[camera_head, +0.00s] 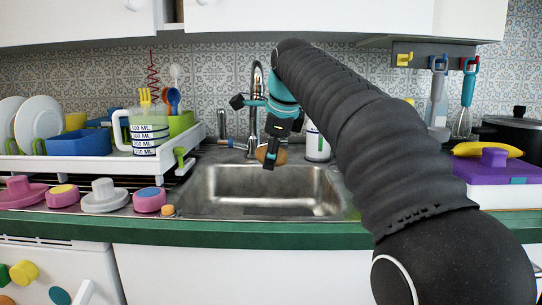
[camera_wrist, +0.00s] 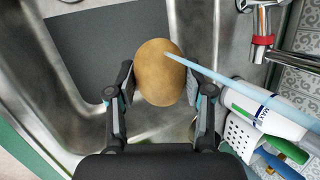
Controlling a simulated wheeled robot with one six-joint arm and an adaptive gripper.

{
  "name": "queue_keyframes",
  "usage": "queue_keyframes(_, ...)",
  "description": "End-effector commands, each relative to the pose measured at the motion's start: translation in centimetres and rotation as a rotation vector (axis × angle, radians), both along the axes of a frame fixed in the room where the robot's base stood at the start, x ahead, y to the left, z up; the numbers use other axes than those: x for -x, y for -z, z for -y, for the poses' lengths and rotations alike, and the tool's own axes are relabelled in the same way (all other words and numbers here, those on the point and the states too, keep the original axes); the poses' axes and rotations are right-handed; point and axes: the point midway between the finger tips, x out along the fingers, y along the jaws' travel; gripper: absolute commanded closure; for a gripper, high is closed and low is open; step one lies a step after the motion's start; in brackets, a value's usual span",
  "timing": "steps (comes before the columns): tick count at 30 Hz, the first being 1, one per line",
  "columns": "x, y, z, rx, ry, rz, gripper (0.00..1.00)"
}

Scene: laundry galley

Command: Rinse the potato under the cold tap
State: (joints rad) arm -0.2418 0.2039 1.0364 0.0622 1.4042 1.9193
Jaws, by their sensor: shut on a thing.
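My gripper (camera_wrist: 162,88) is shut on the potato (camera_wrist: 160,72), a brown oval held between its two fingers. In the head view the potato (camera_head: 272,155) is partly hidden by my gripper (camera_head: 270,158), above the back of the steel sink (camera_head: 210,190). The chrome tap (camera_head: 257,72) arches up behind my gripper, its spout end hidden. In the wrist view a pale blue strip, like a water stream (camera_wrist: 240,88), runs from the right edge and its narrow end overlaps the potato. A red-banded tap part (camera_wrist: 262,40) shows at top right.
A white bottle (camera_head: 317,145) stands right behind the sink; it also shows in the wrist view (camera_wrist: 262,112). A dish rack (camera_head: 90,163) with plates and a measuring jug (camera_head: 148,130) is left. A purple-lidded box (camera_head: 495,168) is right. The sink's front half is clear.

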Motion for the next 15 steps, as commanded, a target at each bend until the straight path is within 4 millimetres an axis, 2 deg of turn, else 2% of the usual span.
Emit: queue_keyframes(15,-0.17,-0.09,0.48,0.000,0.000,-0.001,0.88)
